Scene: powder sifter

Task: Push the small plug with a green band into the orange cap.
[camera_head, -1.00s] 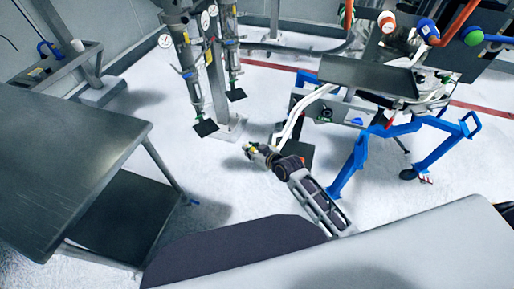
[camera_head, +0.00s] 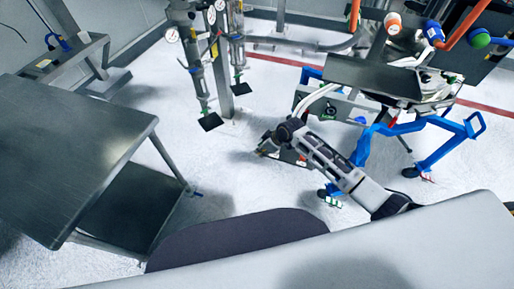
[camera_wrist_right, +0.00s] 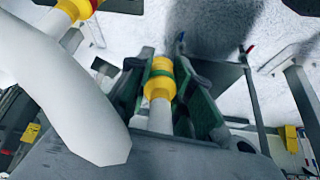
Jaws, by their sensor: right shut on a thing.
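My right gripper (camera_wrist_right: 165,95) is shut on the small plug (camera_wrist_right: 159,82), a yellow piece with a green band and a pale stem, held between its green-padded fingers. In the head view my right gripper (camera_head: 268,148) points down-left over the floor, and the plug cannot be made out there. The orange cap (camera_head: 393,23) is on the machine at the upper right of the head view, well apart from the gripper. My left gripper is not in view.
The machine on a blue frame (camera_head: 405,128) stands at the right, with a blue cap (camera_head: 432,30) and a green cap (camera_head: 480,38). A white tube (camera_wrist_right: 65,85) passes close to the gripper. A dark table (camera_head: 75,150) stands left.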

